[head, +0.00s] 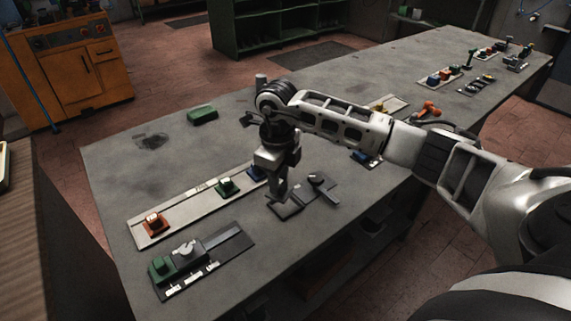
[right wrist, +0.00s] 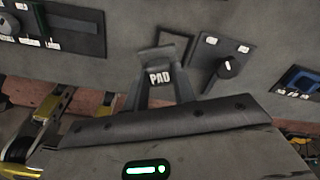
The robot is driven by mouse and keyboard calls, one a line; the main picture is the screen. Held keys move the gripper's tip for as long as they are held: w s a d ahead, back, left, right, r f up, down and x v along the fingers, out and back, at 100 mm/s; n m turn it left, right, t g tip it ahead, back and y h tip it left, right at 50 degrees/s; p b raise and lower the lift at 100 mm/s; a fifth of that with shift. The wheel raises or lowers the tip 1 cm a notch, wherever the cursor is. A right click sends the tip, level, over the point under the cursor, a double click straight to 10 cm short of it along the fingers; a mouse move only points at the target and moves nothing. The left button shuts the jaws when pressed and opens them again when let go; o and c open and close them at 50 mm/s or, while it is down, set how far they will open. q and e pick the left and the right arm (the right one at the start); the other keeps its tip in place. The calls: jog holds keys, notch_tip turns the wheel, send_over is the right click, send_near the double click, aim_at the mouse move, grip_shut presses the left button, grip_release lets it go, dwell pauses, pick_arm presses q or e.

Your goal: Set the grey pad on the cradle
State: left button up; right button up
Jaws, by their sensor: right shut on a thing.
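My right gripper (head: 278,193) is over the middle of the bench, pointing down. It is shut on the grey pad (right wrist: 159,76), a small dark grey block with a white "PAD" label that shows between the fingers in the right wrist view. In the head view the pad is hard to tell from the fingers. Just below and beyond it is a dark square frame (right wrist: 182,47), seemingly the cradle; it also shows in the head view (head: 286,210). The pad covers part of the frame, and I cannot tell whether they touch. My left gripper is not in view.
A dark plate with a black knob (right wrist: 229,67) adjoins the square frame. A long pale strip (head: 190,205) carries red, green and blue blocks. A dark panel (head: 225,241) with a green block stands near the front edge. A green block (head: 202,115) lies at the back.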

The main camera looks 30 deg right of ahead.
aim_at(286, 186)
jog(key=m, duration=0.1)
jog(key=d+m, duration=0.1)
jog(key=m, duration=0.2)
jog(key=shift+w+d+f+p, duration=0.15)
jog(key=shift+d+f+p, duration=0.05)
jog(key=shift+d+p, duration=0.15)
jog(key=shift+d+f+m, duration=0.2)
jog(key=shift+f+m, duration=0.05)
jog(key=shift+m, duration=0.35)
jog(key=shift+f+b, duration=1.25)
jog(key=shift+f, duration=0.25)
jog(key=shift+f+b, duration=0.6)
jog(key=shift+f, duration=0.15)
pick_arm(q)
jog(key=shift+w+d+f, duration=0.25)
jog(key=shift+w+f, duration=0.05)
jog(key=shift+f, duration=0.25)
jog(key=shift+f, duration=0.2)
pick_arm(e)
jog(key=shift+f, duration=0.3)
pick_arm(q)
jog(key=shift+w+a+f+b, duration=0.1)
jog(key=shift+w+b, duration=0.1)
jog(key=shift+b, duration=0.15)
pick_arm(e)
jog(key=shift+f, duration=0.15)
